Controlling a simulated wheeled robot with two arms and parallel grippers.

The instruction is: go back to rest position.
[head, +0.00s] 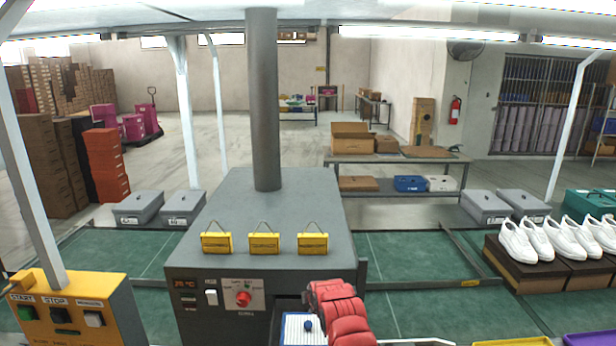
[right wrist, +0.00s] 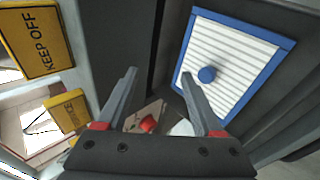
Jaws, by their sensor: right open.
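My right gripper (right wrist: 158,73) shows in the right wrist view with its two grey fingers apart and nothing between them. A white ribbed panel (right wrist: 222,90) with a blue frame and a blue round knob (right wrist: 207,75) is just right of the fingers. The panel also shows at the bottom of the head view (head: 292,329), at the front of the grey machine (head: 270,190). My red right arm stands beside it there, and the gripper's fingers cannot be made out in that view. My left gripper is not in view.
A yellow button box (head: 75,310) is at left. White shoes (head: 540,239) sit on brown boxes (head: 525,274) at right. Grey boxes (head: 139,207) line the green conveyor (head: 420,262).

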